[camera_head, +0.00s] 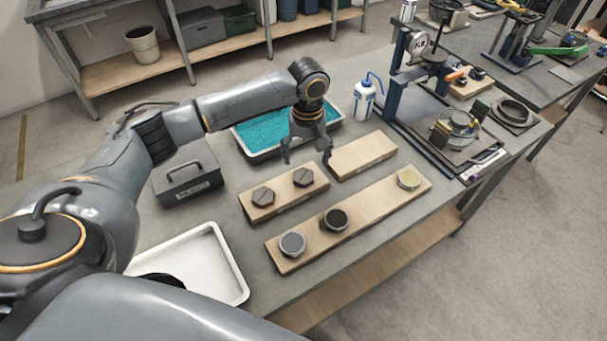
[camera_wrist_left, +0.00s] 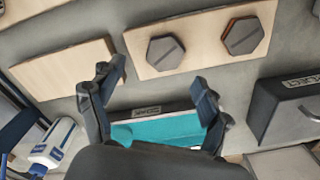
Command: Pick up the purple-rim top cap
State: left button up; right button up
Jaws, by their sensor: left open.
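Two dark hexagonal caps stand on a short wooden board (camera_head: 283,200): one at its left end (camera_head: 263,197) and one at its right (camera_head: 303,177). In the left wrist view, the left cap (camera_wrist_left: 166,53) is grey-brown and the right cap (camera_wrist_left: 244,36) shows a reddish-brown edge. I cannot make out a clearly purple rim on either. My left gripper (camera_head: 308,157) is open and empty above the table, close behind the board's right cap. Its fingers also show in the left wrist view (camera_wrist_left: 152,80), apart, with neither cap between them. My right gripper is out of view.
A bare wooden board (camera_head: 363,155) lies to the right. A longer board (camera_head: 375,206) in front carries three round pieces. A teal-filled tray (camera_head: 262,140) lies behind my gripper, a dark toolbox (camera_head: 188,184) left. A white tray (camera_head: 205,262) and a bottle (camera_head: 364,100) stand nearby.

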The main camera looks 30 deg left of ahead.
aim_at(304, 175)
pick_arm(q)
jog(key=shift+a+f, duration=0.1)
jog(key=shift+f, duration=0.3)
jog(key=shift+a+f, duration=0.1)
jog(key=shift+f, duration=0.15)
jog(key=f, duration=0.1)
jog(key=f+p, duration=0.1)
jog(key=f, duration=0.1)
jog(key=f+p, duration=0.1)
jog(key=shift+s+a+f, duration=0.15)
jog(key=shift+s, duration=0.1)
jog(key=shift+f, duration=0.25)
jog(key=shift+c, duration=0.9)
jog(key=shift+w, duration=0.1)
jog(key=c, duration=1.3)
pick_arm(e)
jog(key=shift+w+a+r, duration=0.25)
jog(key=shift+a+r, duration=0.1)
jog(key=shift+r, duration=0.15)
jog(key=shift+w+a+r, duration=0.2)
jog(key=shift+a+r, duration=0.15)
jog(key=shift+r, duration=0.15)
pick_arm(q)
jog(key=shift+c, duration=0.2)
